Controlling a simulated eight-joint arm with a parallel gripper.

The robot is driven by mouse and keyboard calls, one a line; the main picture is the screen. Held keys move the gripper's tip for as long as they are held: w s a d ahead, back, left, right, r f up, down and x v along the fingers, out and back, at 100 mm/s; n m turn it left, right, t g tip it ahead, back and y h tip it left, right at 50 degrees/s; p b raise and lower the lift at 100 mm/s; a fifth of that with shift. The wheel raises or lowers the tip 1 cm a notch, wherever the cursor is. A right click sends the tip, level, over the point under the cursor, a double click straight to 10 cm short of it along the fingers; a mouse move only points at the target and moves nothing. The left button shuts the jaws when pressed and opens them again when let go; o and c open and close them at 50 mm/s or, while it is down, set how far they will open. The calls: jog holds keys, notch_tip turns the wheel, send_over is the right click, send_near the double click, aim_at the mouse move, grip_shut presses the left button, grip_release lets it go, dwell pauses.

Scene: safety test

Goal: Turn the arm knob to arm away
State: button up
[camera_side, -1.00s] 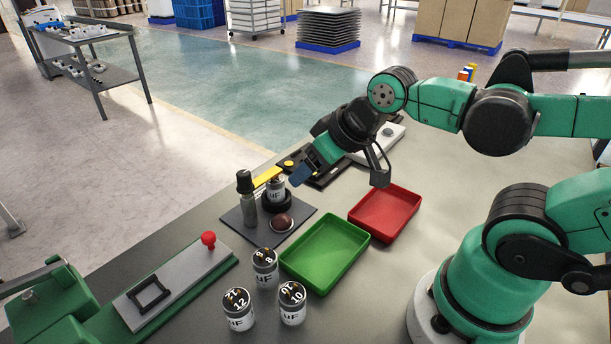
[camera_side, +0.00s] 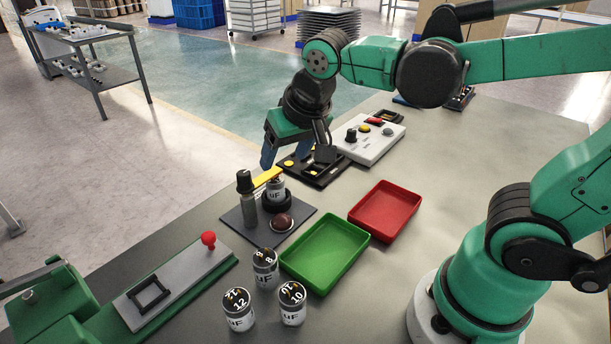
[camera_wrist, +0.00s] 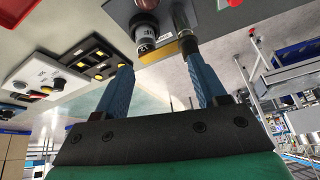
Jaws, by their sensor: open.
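A white control box (camera_side: 365,150) stands at the back of the table. It carries a black knob (camera_side: 351,135), a yellow button (camera_side: 363,128), a red part (camera_side: 374,121) and a grey button (camera_side: 387,130). The knob's pointing direction and any labels are too small to read. The box also shows at the left of the wrist view (camera_wrist: 52,70). My gripper (camera_side: 285,157) has blue fingers, points down and is open and empty. It is left of the box, apart from the knob, near the black tray's left end. It also shows in the wrist view (camera_wrist: 157,62).
A black tray (camera_side: 318,182) with yellow parts lies between my gripper and the box. In front is a grey test plate (camera_side: 300,212) with a canister and upright post (camera_side: 248,205). Green (camera_side: 325,255) and red trays (camera_side: 385,210), and several canisters, stand nearer the front.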

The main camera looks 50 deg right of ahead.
aim_at(243, 173)
jog(key=w+a+m, duration=0.1)
jog(key=w, duration=0.1)
jog(key=w+a+m+g+h, duration=0.1)
jog(key=w+m, duration=0.1)
jog(key=w+a+m+g+h, duration=0.1)
jog(key=w+m, duration=0.1)
jog(key=shift+a+f, duration=0.4)
jog(key=shift+w+f+m, duration=0.1)
jog(key=shift+f+m, duration=0.1)
jog(key=shift+m, duration=0.1)
jog(key=shift+x, duration=2.65)
jog(key=shift+c, duration=0.2)
grip_shut()
